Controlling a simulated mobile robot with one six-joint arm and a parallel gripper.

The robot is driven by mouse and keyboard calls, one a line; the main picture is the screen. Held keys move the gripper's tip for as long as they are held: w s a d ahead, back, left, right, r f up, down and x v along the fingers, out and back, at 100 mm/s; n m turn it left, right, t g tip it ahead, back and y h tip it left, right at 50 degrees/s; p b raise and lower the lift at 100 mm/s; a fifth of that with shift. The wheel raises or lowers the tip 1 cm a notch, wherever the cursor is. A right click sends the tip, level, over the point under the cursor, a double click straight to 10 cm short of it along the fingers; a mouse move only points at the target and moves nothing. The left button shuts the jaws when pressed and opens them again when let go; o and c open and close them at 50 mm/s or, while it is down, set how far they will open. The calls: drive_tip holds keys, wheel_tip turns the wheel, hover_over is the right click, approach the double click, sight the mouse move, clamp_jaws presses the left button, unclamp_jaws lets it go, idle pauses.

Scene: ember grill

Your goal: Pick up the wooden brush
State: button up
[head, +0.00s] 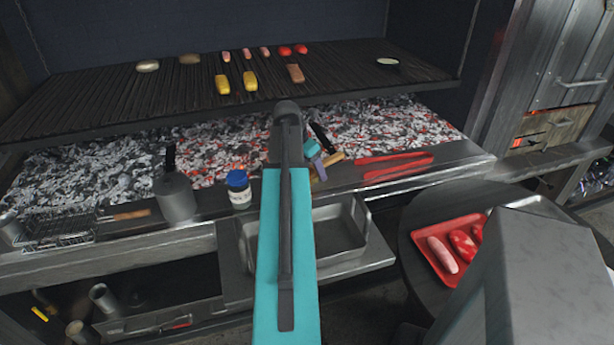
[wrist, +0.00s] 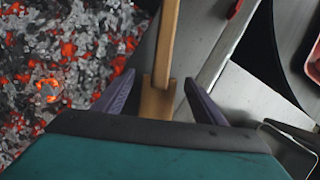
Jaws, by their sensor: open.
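The wooden brush (wrist: 166,50) runs down the middle of the wrist view, with a long tan handle and a wider wooden part (wrist: 156,103) at its lower end. My gripper (wrist: 159,80) is open, with one purple finger on each side of the brush and a gap visible on both sides. The brush's lower end is hidden behind the gripper body. In the head view, a small part of the brush (head: 334,158) shows beside my gripper (head: 319,168) at the grill's front ledge; my arm hides much of that spot.
Glowing coals (head: 100,160) lie just behind the ledge. Red tongs (head: 395,164) lie to the right. A blue-lidded jar (head: 239,188) and a grey bottle (head: 176,196) stand left. The grate (head: 130,95) with food is above. A red tray (head: 433,251) sits at right.

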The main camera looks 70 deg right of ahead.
sight(312, 168)
drive_tip(key=shift+c, duration=0.4)
drive_tip(key=c, duration=1.3)
drive_tip(key=shift+r, duration=0.1)
wheel_tip(312, 168, up, 10)
drive_tip(key=b, duration=0.1)
idle(0.4)
drive_tip(key=o, duration=0.8)
drive_tip(key=shift+c, duration=0.2)
drive_tip(key=c, duration=0.4)
